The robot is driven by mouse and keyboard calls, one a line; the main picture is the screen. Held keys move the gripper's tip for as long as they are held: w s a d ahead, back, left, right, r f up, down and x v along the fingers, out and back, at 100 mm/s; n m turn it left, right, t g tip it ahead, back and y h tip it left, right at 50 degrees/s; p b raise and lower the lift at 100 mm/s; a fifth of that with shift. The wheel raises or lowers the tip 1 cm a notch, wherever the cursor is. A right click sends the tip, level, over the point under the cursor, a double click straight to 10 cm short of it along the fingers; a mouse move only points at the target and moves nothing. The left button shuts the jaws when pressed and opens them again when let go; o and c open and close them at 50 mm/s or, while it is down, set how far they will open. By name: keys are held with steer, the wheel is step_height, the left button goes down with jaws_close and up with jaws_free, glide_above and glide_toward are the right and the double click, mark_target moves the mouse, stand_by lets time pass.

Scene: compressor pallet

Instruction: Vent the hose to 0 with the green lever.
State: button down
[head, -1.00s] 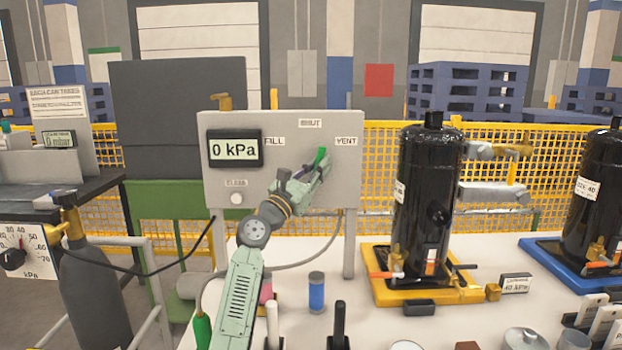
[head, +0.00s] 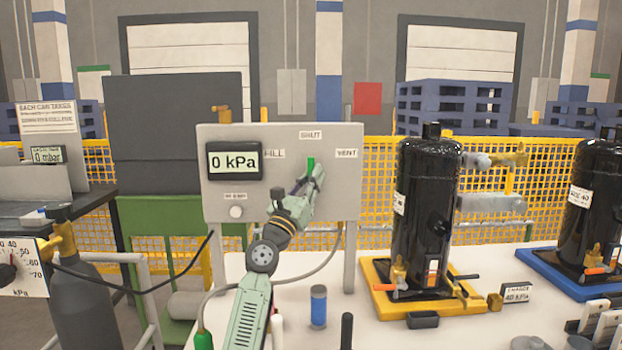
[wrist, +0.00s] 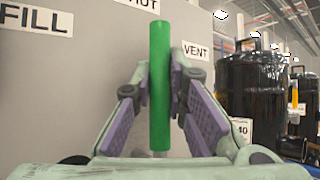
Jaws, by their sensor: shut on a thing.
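The green lever (head: 311,162) on the grey panel (head: 345,195) stands upright, pointing at the SHUT label (head: 311,135). The VENT label (head: 347,154) is to its right and the FILL label (head: 274,153) to its left. The panel's display (head: 234,160) reads 0 kPa. My gripper (head: 312,177) is at the lever. In the wrist view the lever (wrist: 160,85) is upright between the purple-padded fingers of my gripper (wrist: 162,80), which is shut on it. The lever's pivot is hidden.
A black compressor (head: 425,210) on a yellow tray (head: 385,300) stands right of the panel. A second black compressor (head: 585,225) on a blue tray (head: 545,270) is farther right. A blue cylinder (head: 318,307) stands on the table below the panel. A grey hose (head: 300,275) runs beneath the panel.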

steer(key=c, duration=1.6)
jaws_free()
steer(key=shift+d, duration=0.1)
steer(key=shift+o, duration=0.2)
steer(key=shift+s+a+f, duration=0.25)
steer(key=shift+a+f, duration=0.05)
steer(key=s+a+f, duration=0.2)
steer(key=s+a, duration=0.6)
steer(key=s, duration=0.5)
steer(key=shift+a, duration=0.2)
steer(key=shift+f, duration=0.1)
